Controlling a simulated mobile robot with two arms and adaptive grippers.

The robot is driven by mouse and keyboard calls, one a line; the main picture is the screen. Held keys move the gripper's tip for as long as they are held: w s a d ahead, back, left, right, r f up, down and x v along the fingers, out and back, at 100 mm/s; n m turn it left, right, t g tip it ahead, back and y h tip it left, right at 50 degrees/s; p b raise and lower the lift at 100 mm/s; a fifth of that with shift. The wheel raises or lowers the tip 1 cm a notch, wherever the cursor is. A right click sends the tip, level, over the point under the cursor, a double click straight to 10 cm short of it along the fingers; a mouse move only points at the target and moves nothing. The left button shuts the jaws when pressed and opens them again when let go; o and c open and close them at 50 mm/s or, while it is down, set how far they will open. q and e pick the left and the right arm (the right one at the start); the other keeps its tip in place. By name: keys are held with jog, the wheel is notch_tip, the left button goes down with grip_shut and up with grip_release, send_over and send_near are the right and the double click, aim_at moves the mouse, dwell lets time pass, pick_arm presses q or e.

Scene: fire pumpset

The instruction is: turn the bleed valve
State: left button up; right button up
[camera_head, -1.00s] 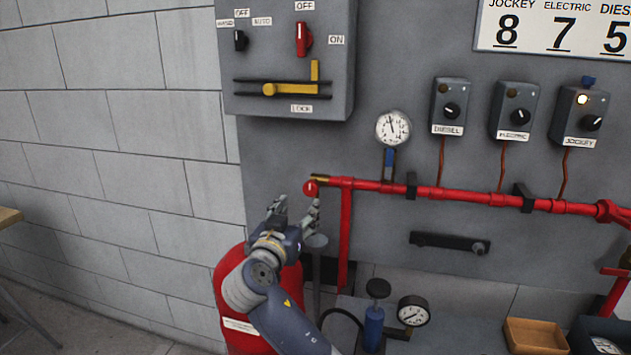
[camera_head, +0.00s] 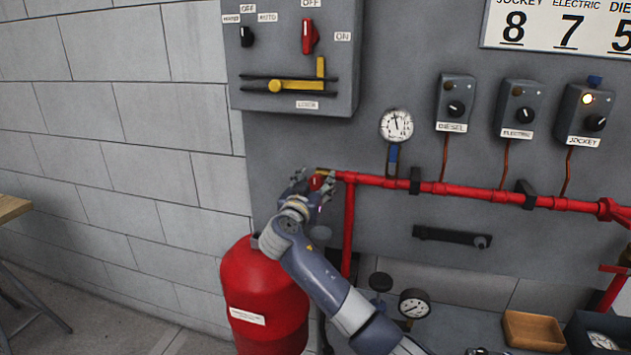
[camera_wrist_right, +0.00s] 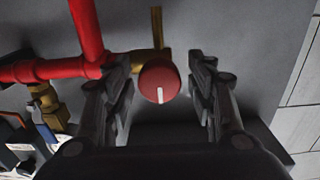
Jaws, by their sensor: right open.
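The bleed valve has a round red knob (camera_head: 316,183) with a white line, at the left end of the red pipe, on a brass fitting (camera_head: 324,171). In the right wrist view the knob (camera_wrist_right: 159,81) sits between the two fingers, with a gap on both sides. My right gripper (camera_head: 314,186) is open around the knob in the head view, and its fingers also show in the right wrist view (camera_wrist_right: 160,88). The white line points toward the wrist in that view. My left gripper is not in view.
The red pipe (camera_head: 455,189) runs along the grey panel, with a pressure gauge (camera_head: 397,125) above it. A red tank (camera_head: 262,295) stands below my right arm. A control box (camera_head: 290,65) hangs above. A wooden tray (camera_head: 533,328) lies at lower right.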

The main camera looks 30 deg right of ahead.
jog(key=c, duration=1)
jog(key=shift+c, duration=0.2)
